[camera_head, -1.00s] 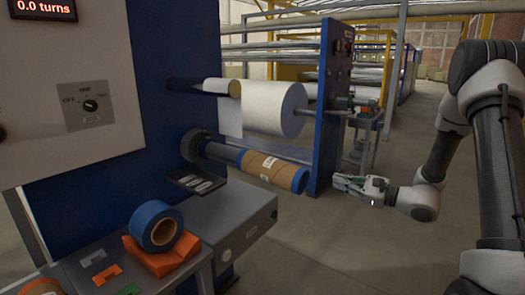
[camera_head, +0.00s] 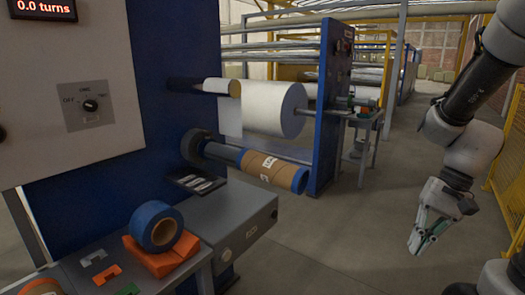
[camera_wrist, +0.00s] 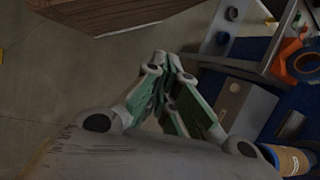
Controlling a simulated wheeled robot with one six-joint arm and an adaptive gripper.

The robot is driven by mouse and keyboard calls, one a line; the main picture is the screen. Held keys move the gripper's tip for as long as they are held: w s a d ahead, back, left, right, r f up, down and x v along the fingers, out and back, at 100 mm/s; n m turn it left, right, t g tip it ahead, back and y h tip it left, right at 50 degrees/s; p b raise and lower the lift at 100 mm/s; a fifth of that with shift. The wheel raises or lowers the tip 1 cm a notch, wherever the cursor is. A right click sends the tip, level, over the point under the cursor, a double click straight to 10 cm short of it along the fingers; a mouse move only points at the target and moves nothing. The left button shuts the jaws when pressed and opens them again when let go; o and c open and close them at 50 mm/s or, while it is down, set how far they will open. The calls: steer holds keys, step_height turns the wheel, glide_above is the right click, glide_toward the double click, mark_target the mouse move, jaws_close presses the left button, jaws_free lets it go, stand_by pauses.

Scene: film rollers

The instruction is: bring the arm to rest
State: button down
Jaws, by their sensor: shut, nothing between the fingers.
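My arm is at the right of the head view, bent, with my gripper (camera_head: 416,246) hanging low and pointing down over the bare floor. The gripper is shut and empty. In the wrist view its green-padded fingers (camera_wrist: 172,103) are close together, with floor beyond them. The gripper is apart from the machine and touches nothing that I can see.
The blue machine (camera_head: 135,85) fills the left, with a cardboard core (camera_head: 268,168) on its lower shaft and a white film roll (camera_head: 272,108) above. Blue tape (camera_head: 157,226) rests on an orange block. A yellow fence (camera_head: 505,165) stands at right. The middle floor is clear.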

steer(key=s+d+r+n+t+h, duration=0.1)
steer(key=s+r+n+t+h, duration=0.1)
steer(key=r, duration=0.4)
steer(key=s+d+r+n+t+h, duration=0.1)
steer(key=s+r+n+t+h, duration=0.1)
steer(key=r, duration=0.4)
steer(key=shift+d+r+n+t, duration=0.3)
steer(key=shift+n+t, duration=0.5)
steer(key=shift+t, duration=0.3)
